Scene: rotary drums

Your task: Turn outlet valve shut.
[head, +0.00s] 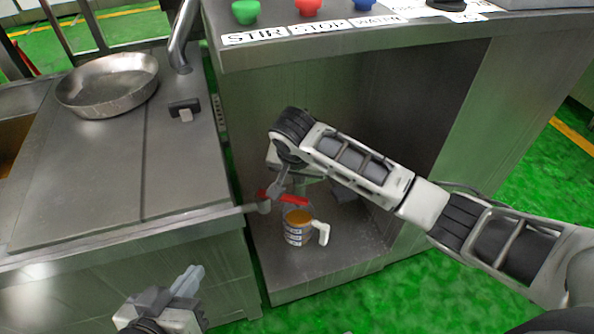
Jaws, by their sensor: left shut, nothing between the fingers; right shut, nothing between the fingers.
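The outlet valve has a red lever (293,200) at the end of a short metal outlet pipe (262,207), which comes out of the steel unit's side. The lever points to the right, across the front of the open cabinet. My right gripper (277,191) is shut and empty, pointing down at the lever near its pipe end. I cannot tell whether it touches the lever. Below the lever stands a clear jug (297,238) with a white handle and amber contents. My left gripper (188,282) is shut and empty, low in front of the steel unit, apart from the valve.
The jug stands on the cabinet's bottom shelf (335,262). A panel above has green, red and blue buttons (308,7) labelled STIR, STOP and WATER. A round steel pan (108,88) lies on the steel top (80,180) at left. Green floor shows around.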

